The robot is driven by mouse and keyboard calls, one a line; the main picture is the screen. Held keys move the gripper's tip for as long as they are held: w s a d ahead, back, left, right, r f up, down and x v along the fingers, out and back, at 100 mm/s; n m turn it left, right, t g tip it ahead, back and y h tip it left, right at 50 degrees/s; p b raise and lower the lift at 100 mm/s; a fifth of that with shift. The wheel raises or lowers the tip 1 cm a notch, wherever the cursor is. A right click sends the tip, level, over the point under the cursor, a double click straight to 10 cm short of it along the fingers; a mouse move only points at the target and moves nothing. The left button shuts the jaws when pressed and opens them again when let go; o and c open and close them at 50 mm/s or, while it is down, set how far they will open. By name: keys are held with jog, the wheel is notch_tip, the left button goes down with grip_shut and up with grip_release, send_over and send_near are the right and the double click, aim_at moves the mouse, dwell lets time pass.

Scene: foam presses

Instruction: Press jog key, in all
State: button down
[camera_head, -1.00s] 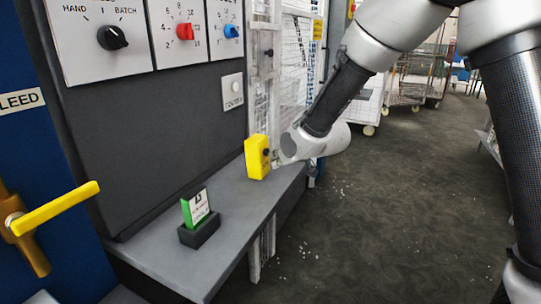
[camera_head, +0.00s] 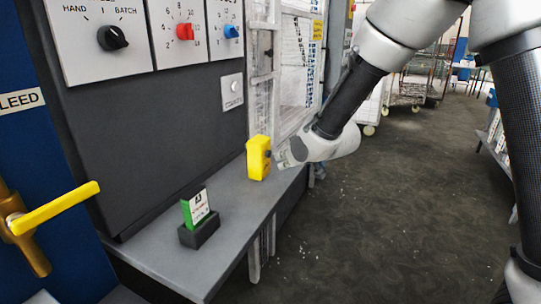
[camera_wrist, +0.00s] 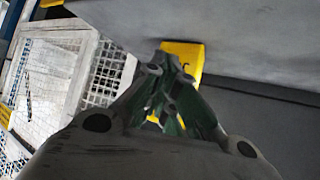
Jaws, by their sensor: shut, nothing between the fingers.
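A yellow box (camera_head: 257,159) with a dark round button on its right-hand face stands upright at the far end of the grey shelf (camera_head: 160,258). No lettering on it is readable, so I cannot tell if it is the jog key. My gripper (camera_head: 281,158) is at the right of the box, pointing at the button side. The wrist view shows my gripper (camera_wrist: 172,62) with its fingers together and empty, in front of the yellow box (camera_wrist: 190,58). The fingertips hide part of the box there. I cannot tell whether they touch it.
A green and white card (camera_head: 196,208) stands in a dark holder on the shelf. Above are a black selector (camera_head: 112,38), red and blue knobs, and a small white button plate (camera_head: 231,91). A yellow lever (camera_head: 55,208) is at left. White mesh guarding is behind; open floor is at right.

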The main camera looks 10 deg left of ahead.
jog(key=d, duration=0.1)
jog(key=s+d, duration=0.1)
jog(key=d, duration=0.2)
jog(key=shift+s+d, duration=0.35)
dwell(0.4)
jog(key=s+d+f+m+g+h, duration=0.1)
jog(key=s+d+f+g+h, duration=0.4)
jog(key=s+d, duration=0.6)
jog(key=s+d+r+m+h, duration=0.1)
jog(key=s+d+r+m, duration=0.2)
jog(key=s+d+r, duration=0.5)
jog(key=s+d+r+m+t, duration=0.1)
jog(key=s+d+r+m, duration=0.3)
jog(key=s+d+r, duration=0.5)
jog(key=s+d, duration=0.1)
jog(key=d, duration=0.6)
jog(key=shift+s+h, duration=0.2)
jog(key=shift+h, duration=0.2)
